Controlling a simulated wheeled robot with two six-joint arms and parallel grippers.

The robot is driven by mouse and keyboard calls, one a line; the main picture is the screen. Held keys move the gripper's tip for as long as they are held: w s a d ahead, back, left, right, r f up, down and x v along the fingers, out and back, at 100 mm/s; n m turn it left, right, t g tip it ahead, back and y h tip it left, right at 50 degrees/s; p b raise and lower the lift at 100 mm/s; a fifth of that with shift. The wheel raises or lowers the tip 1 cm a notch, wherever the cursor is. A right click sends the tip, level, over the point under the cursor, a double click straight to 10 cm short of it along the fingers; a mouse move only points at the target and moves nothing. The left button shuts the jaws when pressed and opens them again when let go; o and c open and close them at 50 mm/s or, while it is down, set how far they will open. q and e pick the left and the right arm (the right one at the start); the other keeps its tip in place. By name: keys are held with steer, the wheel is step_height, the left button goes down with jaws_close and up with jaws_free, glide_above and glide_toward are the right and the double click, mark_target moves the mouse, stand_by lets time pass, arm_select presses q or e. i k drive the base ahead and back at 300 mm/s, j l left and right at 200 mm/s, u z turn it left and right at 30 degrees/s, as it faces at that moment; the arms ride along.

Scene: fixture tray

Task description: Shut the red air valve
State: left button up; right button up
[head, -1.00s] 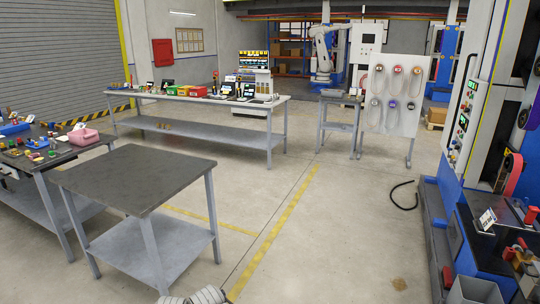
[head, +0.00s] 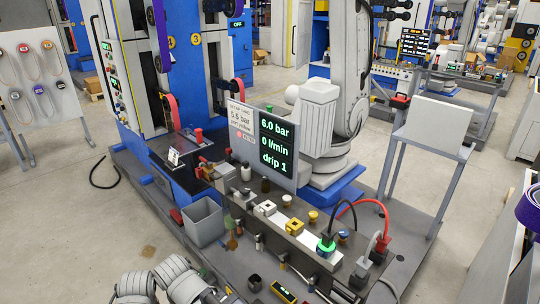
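A red fitting with a handle-like top (head: 383,242) sits at the right end of the grey machine bench, beside a round grey disc. A red hose arches over to it. It may be the red air valve; I cannot tell for sure, nor whether it is open or shut. Another small red part (head: 198,134) stands by the machine at the left. The dark display (head: 276,143) reads 6.0 bar, 0 l/min and drip 1. Parts of my own arm show at the bottom left, but neither gripper is in view.
The bench carries a row of fittings, including a green-lit one (head: 326,247). A grey bin (head: 204,221) stands at its left. A white robot arm (head: 322,120) rises behind the display. A tilted board on a stand (head: 438,120) is at the right.

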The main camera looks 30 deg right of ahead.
mark_target(210, 164)
steer(key=z, duration=0.95)
steer(key=i+j+z, duration=0.15)
steer(key=z, duration=0.2)
steer(key=i+j+z, duration=0.15)
steer(key=j+z, duration=0.2)
steer(key=i+j+z, duration=0.1)
steer(key=z, duration=0.25)
steer(key=i+j+z, duration=0.1)
steer(key=j, duration=0.55)
steer(key=i+j+z, duration=0.15)
steer(key=j, duration=0.45)
steer(key=j+z, duration=0.1)
steer(key=j, duration=0.55)
